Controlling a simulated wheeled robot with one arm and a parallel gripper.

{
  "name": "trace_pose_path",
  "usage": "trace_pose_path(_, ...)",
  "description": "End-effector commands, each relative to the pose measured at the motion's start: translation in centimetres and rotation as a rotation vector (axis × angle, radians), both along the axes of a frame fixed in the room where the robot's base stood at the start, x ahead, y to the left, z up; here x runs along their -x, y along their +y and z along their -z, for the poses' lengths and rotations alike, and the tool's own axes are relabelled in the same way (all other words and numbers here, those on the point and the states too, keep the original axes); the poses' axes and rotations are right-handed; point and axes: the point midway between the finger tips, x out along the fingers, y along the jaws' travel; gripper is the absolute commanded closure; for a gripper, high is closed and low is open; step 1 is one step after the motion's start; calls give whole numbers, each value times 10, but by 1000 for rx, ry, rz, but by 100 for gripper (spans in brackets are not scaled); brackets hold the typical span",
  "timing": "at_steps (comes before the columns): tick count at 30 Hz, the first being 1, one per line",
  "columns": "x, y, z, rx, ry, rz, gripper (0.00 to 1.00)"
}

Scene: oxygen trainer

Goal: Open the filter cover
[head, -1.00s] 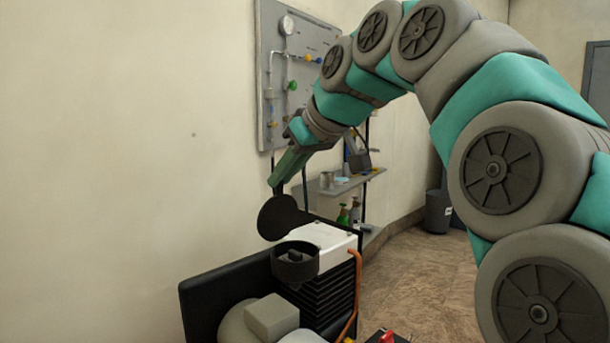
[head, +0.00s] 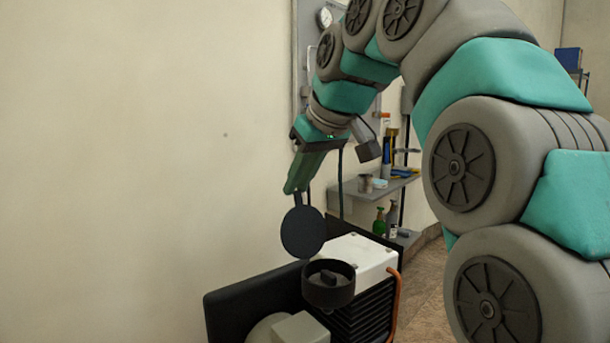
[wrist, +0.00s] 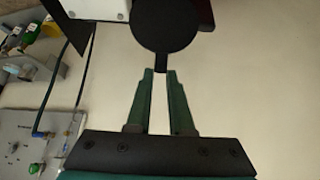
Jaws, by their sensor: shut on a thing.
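The filter cover (head: 303,231) is a round black disc with a short tab. In the head view it stands upright, behind and above the round black filter housing (head: 328,284), whose top is uncovered with a dark knob inside. My gripper (head: 297,188) comes down from above and is shut on the cover's tab. In the wrist view the cover (wrist: 165,25) lies just beyond the green fingertips (wrist: 161,72), with its tab between them. Whether the cover still joins the housing by a hinge is hard to tell.
The housing is on a machine with a white top (head: 362,257), black fins and an orange pipe (head: 396,300). A shelf (head: 385,188) with bottles below and a wall panel (head: 308,60) stand behind. The wall at left is bare.

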Motion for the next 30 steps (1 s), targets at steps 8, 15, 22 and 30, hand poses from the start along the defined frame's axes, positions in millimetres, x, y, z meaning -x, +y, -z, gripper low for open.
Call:
trace_pose_path(8,1,5,0,36,47,1,100)
trace_pose_path(15,2,6,1,43,56,1,100)
trace_pose_path(22,2,6,1,43,56,1,100)
trace_pose_path(30,2,6,2,44,59,1,54)
